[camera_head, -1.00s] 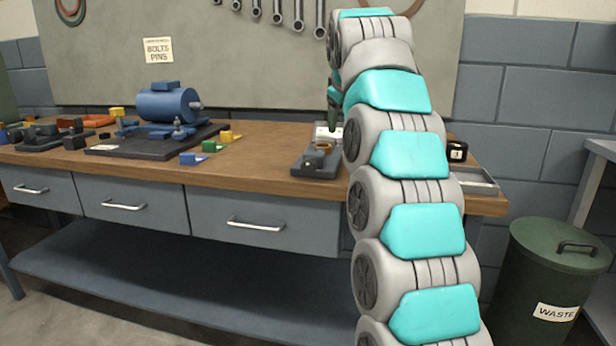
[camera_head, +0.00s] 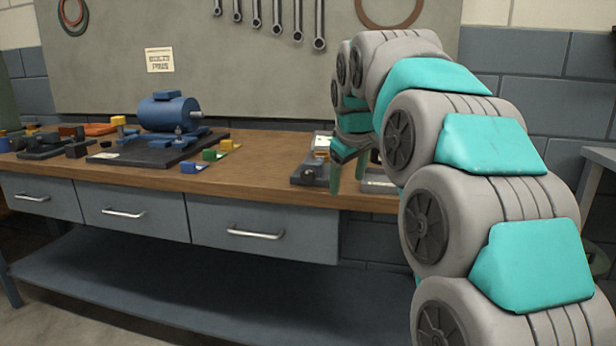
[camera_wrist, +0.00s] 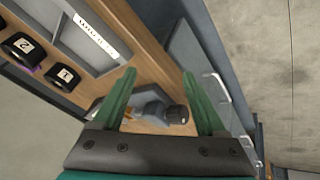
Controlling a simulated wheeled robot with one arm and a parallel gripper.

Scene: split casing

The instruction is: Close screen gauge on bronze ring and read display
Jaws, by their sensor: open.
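A dark grey device (camera_head: 309,173), which I take for the screen gauge, sits near the bench's front edge, left of my gripper. A small bronze-coloured part (camera_head: 321,154), probably the ring, shows at it. A pale part stands just behind. My gripper (camera_head: 349,183) has its green fingers pointing down, apart and empty, beside the device. In the wrist view the device (camera_wrist: 150,101) appears beyond the gap between the fingers (camera_wrist: 159,75), with a dark round knob (camera_wrist: 177,114) at its right. I cannot make out a display reading or whether the gauge touches the ring.
A shallow tray (camera_wrist: 80,30) with a label lies on the bench, with two black pieces numbered 2 (camera_wrist: 22,45) and 1 (camera_wrist: 66,75) beside it. A blue motor (camera_head: 168,112) on a dark plate and small coloured blocks stand left. The bench middle (camera_head: 268,160) is clear.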

